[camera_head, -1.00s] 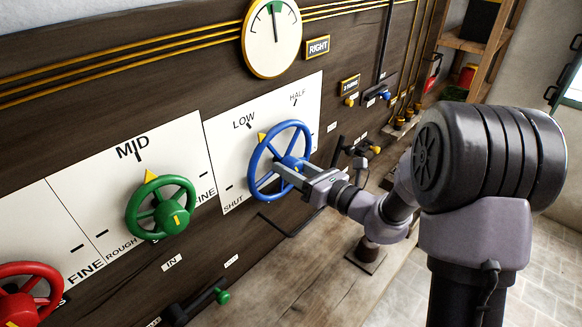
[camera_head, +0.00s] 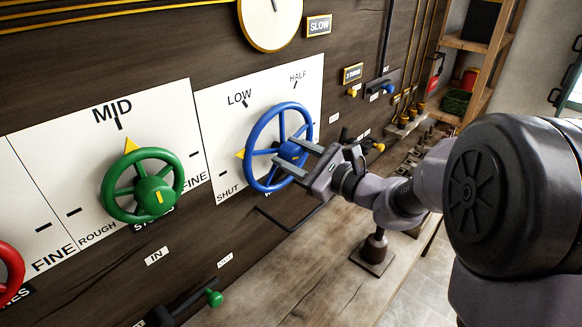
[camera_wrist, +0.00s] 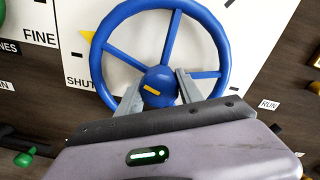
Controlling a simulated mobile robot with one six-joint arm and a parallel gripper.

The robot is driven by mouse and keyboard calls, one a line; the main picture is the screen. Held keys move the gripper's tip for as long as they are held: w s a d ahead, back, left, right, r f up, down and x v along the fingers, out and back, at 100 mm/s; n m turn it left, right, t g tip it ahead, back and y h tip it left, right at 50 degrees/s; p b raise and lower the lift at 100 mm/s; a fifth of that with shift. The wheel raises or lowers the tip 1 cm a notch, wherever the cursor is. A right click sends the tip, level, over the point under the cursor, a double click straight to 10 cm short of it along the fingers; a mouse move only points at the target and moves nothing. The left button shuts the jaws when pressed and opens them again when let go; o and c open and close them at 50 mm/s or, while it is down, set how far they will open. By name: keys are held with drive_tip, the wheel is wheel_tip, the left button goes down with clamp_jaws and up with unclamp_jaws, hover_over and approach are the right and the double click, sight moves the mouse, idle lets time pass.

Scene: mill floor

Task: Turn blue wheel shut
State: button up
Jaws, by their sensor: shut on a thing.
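The blue wheel (camera_head: 288,149) is mounted on a white scale plate (camera_head: 222,117) marked LOW, HALF and SHUT. Its yellow pointer (camera_head: 240,154) points left, between LOW and SHUT and nearer SHUT. My gripper (camera_head: 284,153) reaches the wheel from the right. In the wrist view, its two fingers (camera_wrist: 158,80) stand on either side of the hub, among the spokes, shut on the wheel. The yellow mark on the hub (camera_wrist: 151,90) is visible there. The fingers hide part of the lower rim and spokes.
A green wheel (camera_head: 145,187) stands left of the blue one, and a red wheel (camera_head: 8,274) is at the left edge. A dial (camera_head: 270,22) is above, beside a SLOW sign (camera_head: 319,25). A wooden bench (camera_head: 300,275) runs below the panel. Small levers are at right.

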drive_tip(key=shift+f+n+b, duration=0.1)
drive_tip(key=shift+n+b, duration=1.7)
drive_tip(key=shift+b, duration=0.5)
drive_tip(key=o, duration=1.3)
drive_tip(key=shift+o, duration=0.2)
drive_tip(key=p+v, duration=0.2)
drive_tip(key=v, duration=1.5)
drive_tip(key=shift+s, duration=0.2)
drive_tip(key=shift+d, duration=0.15)
